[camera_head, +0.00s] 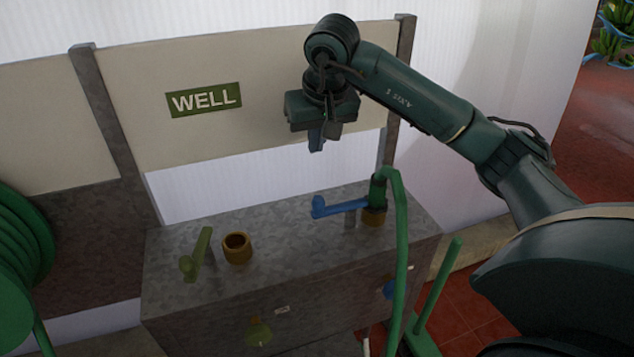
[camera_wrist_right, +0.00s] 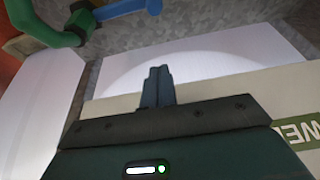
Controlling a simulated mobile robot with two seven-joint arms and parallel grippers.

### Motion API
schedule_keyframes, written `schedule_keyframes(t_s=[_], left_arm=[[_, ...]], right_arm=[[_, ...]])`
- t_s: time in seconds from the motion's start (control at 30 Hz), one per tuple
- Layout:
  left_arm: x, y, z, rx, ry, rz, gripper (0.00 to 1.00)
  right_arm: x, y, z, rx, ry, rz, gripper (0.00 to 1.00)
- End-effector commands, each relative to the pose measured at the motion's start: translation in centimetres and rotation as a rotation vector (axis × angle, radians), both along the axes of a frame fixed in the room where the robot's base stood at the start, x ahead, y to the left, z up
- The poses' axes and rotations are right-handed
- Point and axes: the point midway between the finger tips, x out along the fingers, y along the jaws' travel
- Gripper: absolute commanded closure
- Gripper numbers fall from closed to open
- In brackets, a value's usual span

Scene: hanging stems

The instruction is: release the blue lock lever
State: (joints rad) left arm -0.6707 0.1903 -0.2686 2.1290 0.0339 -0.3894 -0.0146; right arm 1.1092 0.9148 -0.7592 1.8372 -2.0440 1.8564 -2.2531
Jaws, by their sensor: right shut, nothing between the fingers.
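The blue lock lever (camera_head: 338,206) lies roughly level on top of the stone block, beside the green hose fitting. It also shows at the top of the right wrist view (camera_wrist_right: 125,8), next to the green fitting. My right gripper (camera_head: 317,140) hangs above and behind the lever, apart from it, in front of the cream board. Its two fingers (camera_wrist_right: 158,85) are together with nothing between them. My left gripper is not in view.
A green hose (camera_head: 398,240) rises from a brass socket (camera_head: 374,217). A second brass socket (camera_head: 237,248) and an olive lever (camera_head: 197,255) stand on the left of the block (camera_head: 290,215). A WELL sign (camera_head: 204,99) is on the board behind. A hose reel (camera_head: 20,250) is far left.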

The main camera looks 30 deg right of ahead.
Motion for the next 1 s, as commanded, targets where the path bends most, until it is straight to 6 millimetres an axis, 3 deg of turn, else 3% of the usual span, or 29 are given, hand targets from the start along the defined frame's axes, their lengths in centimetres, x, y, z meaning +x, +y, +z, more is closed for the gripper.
schedule_keyframes(t_s=[0.27, 0.67, 0.8, 1.0], left_arm=[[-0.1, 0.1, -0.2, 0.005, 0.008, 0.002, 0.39], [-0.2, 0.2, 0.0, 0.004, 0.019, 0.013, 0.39], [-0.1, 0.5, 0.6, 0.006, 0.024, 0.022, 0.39], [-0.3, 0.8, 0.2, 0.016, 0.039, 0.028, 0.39]], right_arm=[[0.6, -0.1, -2.1, 0.003, 0.005, 0.001, 1.0], [3.2, -0.7, -10.0, 0.004, 0.006, -0.001, 1.0], [0.9, -0.1, -9.4, 0.003, 0.001, 0.004, 1.0], [-0.5, 0.2, -9.5, 0.003, 0.0, 0.001, 1.0]])
